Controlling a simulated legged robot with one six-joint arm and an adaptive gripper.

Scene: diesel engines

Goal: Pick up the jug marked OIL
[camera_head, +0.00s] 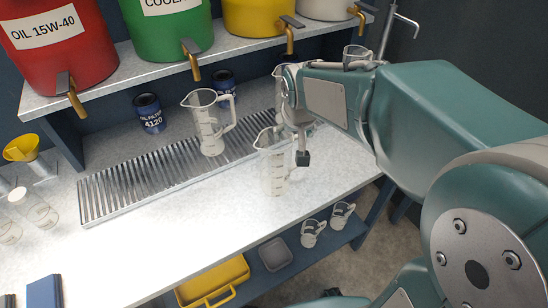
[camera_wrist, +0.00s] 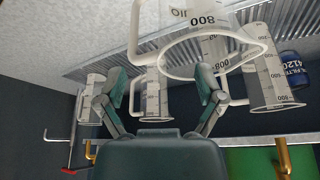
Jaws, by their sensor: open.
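A clear measuring jug with OIL lettering (camera_wrist: 205,20) fills the top of the wrist view, its rim and handle toward the fingers. It appears to be the front jug (camera_head: 275,165) on the bench in the head view, where its marking is not legible. My gripper (camera_head: 302,145) is beside that jug's upper right side in the head view. In the wrist view my gripper (camera_wrist: 162,82) is open, its two fingers apart. Another jug (camera_wrist: 152,98) shows between and beyond the fingers. I cannot tell whether a finger touches any jug.
Another jug (camera_head: 210,130) stands on the ribbed drip tray (camera_head: 125,187); one behind is partly hidden by my arm. Blue filter cans (camera_head: 150,113) stand behind. Drums with taps, including a red one (camera_head: 60,50), sit on the shelf above.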

